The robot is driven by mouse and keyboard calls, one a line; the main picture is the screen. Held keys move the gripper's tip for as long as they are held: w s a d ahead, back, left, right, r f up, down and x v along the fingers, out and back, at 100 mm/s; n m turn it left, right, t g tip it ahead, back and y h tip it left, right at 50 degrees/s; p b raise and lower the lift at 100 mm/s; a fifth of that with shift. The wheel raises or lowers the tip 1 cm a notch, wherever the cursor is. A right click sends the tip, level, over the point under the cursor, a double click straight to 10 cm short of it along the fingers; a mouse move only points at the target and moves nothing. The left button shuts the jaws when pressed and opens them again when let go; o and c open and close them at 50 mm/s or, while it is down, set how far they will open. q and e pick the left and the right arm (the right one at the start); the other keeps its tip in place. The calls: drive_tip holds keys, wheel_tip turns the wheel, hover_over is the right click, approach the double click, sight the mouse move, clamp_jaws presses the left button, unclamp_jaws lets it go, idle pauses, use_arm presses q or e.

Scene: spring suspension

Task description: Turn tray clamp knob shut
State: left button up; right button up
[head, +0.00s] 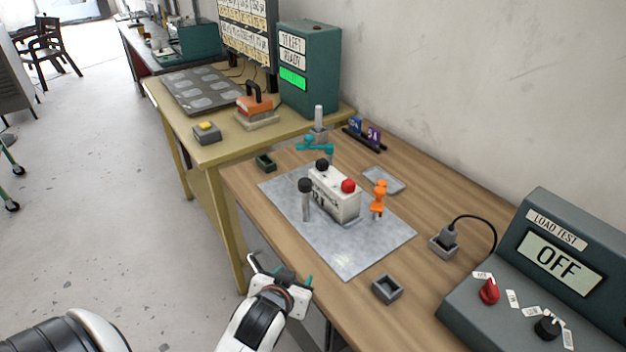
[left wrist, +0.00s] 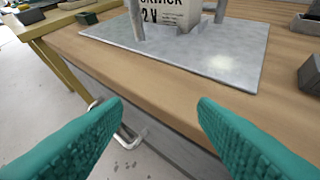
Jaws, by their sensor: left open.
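A white battery (head: 334,194) with a black cap and a red cap on top stands on a grey metal tray (head: 345,258). A grey post with a black round knob (head: 305,185) rises at the battery's left. An orange clamp-like piece (head: 378,198) stands at its right. I cannot tell from the picture which is the tray clamp knob. My left gripper (head: 281,272) is open and empty at the table's front edge, short of the tray. In the left wrist view its teal fingers (left wrist: 158,110) are wide apart, with the tray (left wrist: 205,58) beyond. My right gripper is out of view.
A small dark grey box (head: 387,288) sits on the wooden table at the front. A load tester (head: 540,262) reading OFF stands at right. A teal fitting (head: 316,148) and small green box (head: 265,163) lie behind. A yellow table (head: 195,110) adjoins at the far left.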

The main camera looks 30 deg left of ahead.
sight(304, 188)
use_arm(q)
drive_tip(key=w+a+r+n+t+y, duration=0.2)
drive_tip(key=w+a+r+t+y, duration=0.3)
drive_tip(key=w+r, duration=0.35)
drive_tip(key=shift+t+h, duration=0.4)
drive_tip(key=shift+h, duration=0.3)
drive_tip(key=p+x, duration=0.1)
drive_tip(key=x, duration=0.8)
drive_tip(key=shift+w+a+r+p, duration=0.1)
drive_tip(key=shift+w+r+p, duration=0.05)
drive_tip(key=shift+w+p, duration=0.2)
drive_tip(key=shift+x, duration=0.8)
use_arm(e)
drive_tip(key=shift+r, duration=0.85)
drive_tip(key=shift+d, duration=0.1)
use_arm(q)
clamp_jaws()
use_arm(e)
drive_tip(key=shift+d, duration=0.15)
